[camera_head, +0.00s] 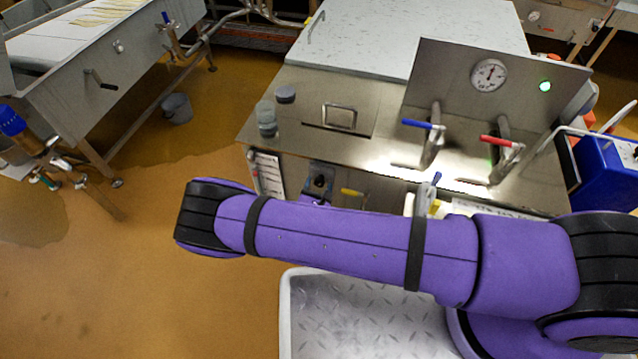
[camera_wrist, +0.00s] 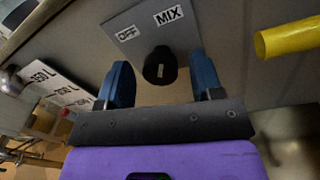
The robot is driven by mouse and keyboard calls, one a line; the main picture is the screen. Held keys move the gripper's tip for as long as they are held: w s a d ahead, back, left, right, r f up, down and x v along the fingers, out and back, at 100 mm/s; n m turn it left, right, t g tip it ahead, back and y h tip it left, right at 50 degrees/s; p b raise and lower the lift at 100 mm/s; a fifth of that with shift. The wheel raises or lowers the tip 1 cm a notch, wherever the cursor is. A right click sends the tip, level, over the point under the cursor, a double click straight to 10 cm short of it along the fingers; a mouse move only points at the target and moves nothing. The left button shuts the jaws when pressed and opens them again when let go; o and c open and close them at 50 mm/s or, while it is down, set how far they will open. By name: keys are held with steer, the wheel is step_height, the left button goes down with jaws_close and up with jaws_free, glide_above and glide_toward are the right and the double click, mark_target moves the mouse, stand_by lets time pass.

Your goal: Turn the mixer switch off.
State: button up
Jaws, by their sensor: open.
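The mixer switch is a black knob (camera_wrist: 160,66) on a grey plate (camera_wrist: 128,36) on the front panel, with labels reading OFF and MIX. OFF is at the left and MIX at the right of the plate in the wrist view. I cannot clearly tell which label the knob points to. My gripper (camera_wrist: 162,78) is open, its two blue fingers on either side of the knob. Gaps show between each finger and the knob in the picture. In the head view the knob (camera_head: 318,183) shows small above my purple arm, and my gripper is mostly hidden there.
A yellow handle (camera_wrist: 288,38) sticks out right of the plate; it also shows in the head view (camera_head: 352,192). A panel with volume labels (camera_wrist: 55,82) is at the left. Blue (camera_head: 423,124) and red (camera_head: 501,141) valve levers stand on the steel top.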

steer(key=shift+w+d, duration=0.15)
steer(key=shift+w, duration=0.35)
steer(key=c, duration=0.9)
steer(key=shift+n, duration=0.3)
steer(key=n, duration=0.5)
steer(key=n+g, duration=0.1)
steer(key=n, duration=0.5)
